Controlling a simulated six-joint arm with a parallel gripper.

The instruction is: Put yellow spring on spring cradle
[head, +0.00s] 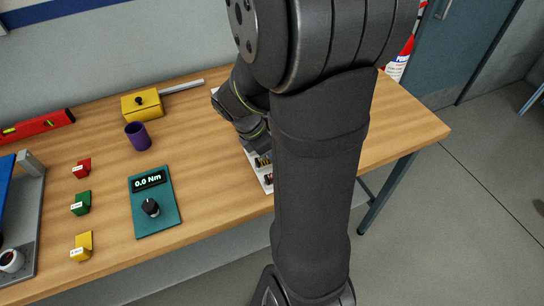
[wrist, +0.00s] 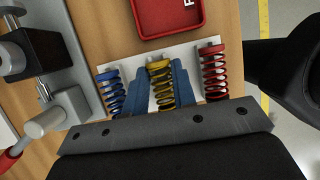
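The yellow spring (wrist: 160,85) sits on a white board (wrist: 130,60), between a blue spring (wrist: 111,92) and a red spring (wrist: 214,75). My gripper (wrist: 160,80) has its two blue-grey fingers on either side of the yellow spring, very close to it. I cannot tell whether they press on it. In the head view my gripper (head: 254,138) is low over the board (head: 253,157), and my arm hides most of the board. No part is clearly identifiable as the spring cradle. A grey fixture with a cylinder (wrist: 48,121) stands left in the wrist view.
A red tray (wrist: 167,18) lies beyond the springs. In the head view, a teal torque display (head: 154,208), a purple cup (head: 138,135), a yellow box (head: 142,105) and small coloured blocks (head: 81,204) stand on the table. The right table end (head: 405,125) is clear.

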